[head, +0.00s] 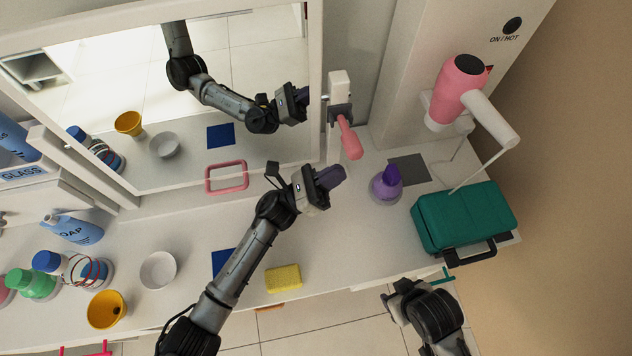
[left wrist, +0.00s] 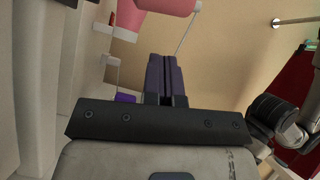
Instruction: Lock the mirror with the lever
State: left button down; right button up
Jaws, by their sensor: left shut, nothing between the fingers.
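The mirror (head: 90,75) fills the upper left of the head view, in a white frame with a pink rectangular handle (head: 227,177) at its lower edge. The lever (head: 349,140) is pink and hangs down, tilted, from a grey mount beside the mirror's right edge. My left gripper (head: 331,177) is shut and empty, below and slightly left of the lever, apart from it. Its purple fingers (left wrist: 164,78) are together in the left wrist view. My right gripper (head: 397,300) is low at the right, away from the lever; its finger opening is unclear.
A purple bottle (head: 387,186) stands right of my left gripper, with a teal case (head: 464,218) farther right. A pink hair dryer (head: 460,90) hangs above. A yellow sponge (head: 284,279), white bowl (head: 158,270) and orange cup (head: 106,309) are on the counter.

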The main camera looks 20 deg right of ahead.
aim_at(348, 137)
pick_arm(q)
jog(key=shift+t, duration=0.3)
jog(key=shift+w+d+r+p, duration=0.1)
jog(key=shift+d+r, duration=0.1)
jog(key=shift+r, duration=0.45)
jog(key=shift+w+d+r+p, duration=0.1)
jog(key=shift+w+d+r, duration=0.05)
jog(key=shift+r, duration=0.55)
jog(key=shift+w+d+r+p, duration=0.1)
jog(key=shift+d+r, duration=0.1)
jog(key=shift+r, duration=0.45)
pick_arm(e)
jog(key=shift+r, duration=0.35)
pick_arm(q)
jog(key=shift+r, duration=0.1)
pick_arm(e)
jog(key=shift+r, duration=0.1)
